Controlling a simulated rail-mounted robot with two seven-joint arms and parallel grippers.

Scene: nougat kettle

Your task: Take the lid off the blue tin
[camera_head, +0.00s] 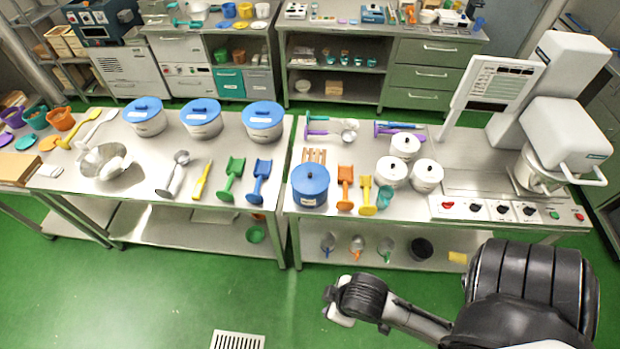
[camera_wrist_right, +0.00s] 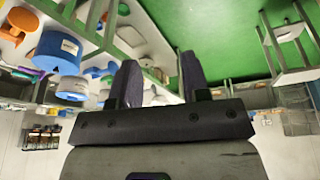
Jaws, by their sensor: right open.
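The blue tin (camera_head: 310,194) stands upright near the left front corner of the right table. Its blue lid (camera_head: 311,173), with a knob on top, sits on it. In the right wrist view, which looks upside down, a blue container with a white label (camera_wrist_right: 57,50) shows at upper left; it looks like this tin. My right gripper (camera_head: 338,307) is in front of the tables over the green floor, well apart from the tin. Its two fingers (camera_wrist_right: 161,82) stand apart with nothing between them. My left gripper is not in view.
White lidded jars (camera_head: 427,176) stand farther right. Blue-lidded pots (camera_head: 201,120) stand on the left table.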

